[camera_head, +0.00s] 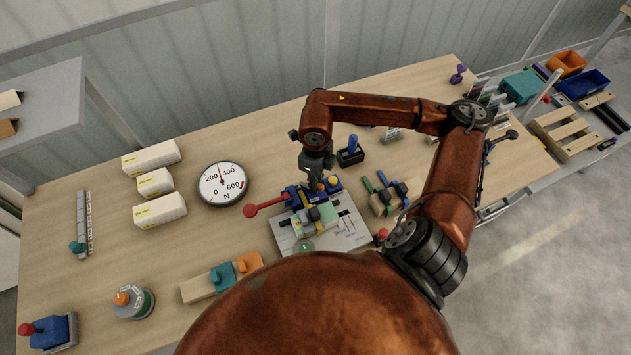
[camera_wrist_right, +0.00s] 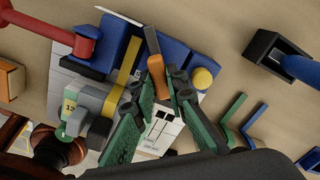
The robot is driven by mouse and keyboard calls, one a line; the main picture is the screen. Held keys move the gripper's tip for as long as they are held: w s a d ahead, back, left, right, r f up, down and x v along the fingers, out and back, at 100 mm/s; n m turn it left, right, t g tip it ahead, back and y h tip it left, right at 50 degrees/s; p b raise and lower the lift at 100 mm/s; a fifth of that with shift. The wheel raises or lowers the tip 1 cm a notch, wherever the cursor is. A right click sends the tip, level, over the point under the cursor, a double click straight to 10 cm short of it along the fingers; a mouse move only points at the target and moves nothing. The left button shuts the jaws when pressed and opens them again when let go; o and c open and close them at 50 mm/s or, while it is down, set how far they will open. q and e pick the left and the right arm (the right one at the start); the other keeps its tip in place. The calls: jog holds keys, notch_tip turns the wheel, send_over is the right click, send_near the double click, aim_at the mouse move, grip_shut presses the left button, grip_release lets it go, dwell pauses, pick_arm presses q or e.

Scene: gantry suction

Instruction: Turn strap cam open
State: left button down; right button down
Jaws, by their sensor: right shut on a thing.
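My right gripper (camera_head: 318,184) reaches down over a fixture on a light plate (camera_head: 345,238) in the middle of the bench. In the right wrist view its green-padded fingers (camera_wrist_right: 163,88) are closed around a small orange lever (camera_wrist_right: 155,62), which I take for the strap cam. The lever stands up beside the blue block (camera_wrist_right: 110,42) and a yellow strap (camera_wrist_right: 129,60). The fingers hide the lever's lower part. A red handle (camera_head: 265,206) sticks out left from the blue block. My left gripper is not in view.
A yellow round knob (camera_wrist_right: 203,78) sits right of the fingers. A black holder with a blue peg (camera_head: 350,153) stands behind the fixture, and green and blue hooked tools (camera_head: 385,193) lie right of it. A force dial (camera_head: 222,184) and white boxes (camera_head: 160,210) stand left.

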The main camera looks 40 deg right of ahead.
jog(key=m, duration=0.3)
jog(key=shift+m+b, duration=0.3)
jog(key=shift+m, duration=2.3)
jog(key=c, duration=1.9)
grip_release()
jog(key=shift+b, duration=0.3)
jog(key=shift+c, duration=0.2)
jog(key=shift+r, duration=0.1)
notch_tip(320, 180, up, 12)
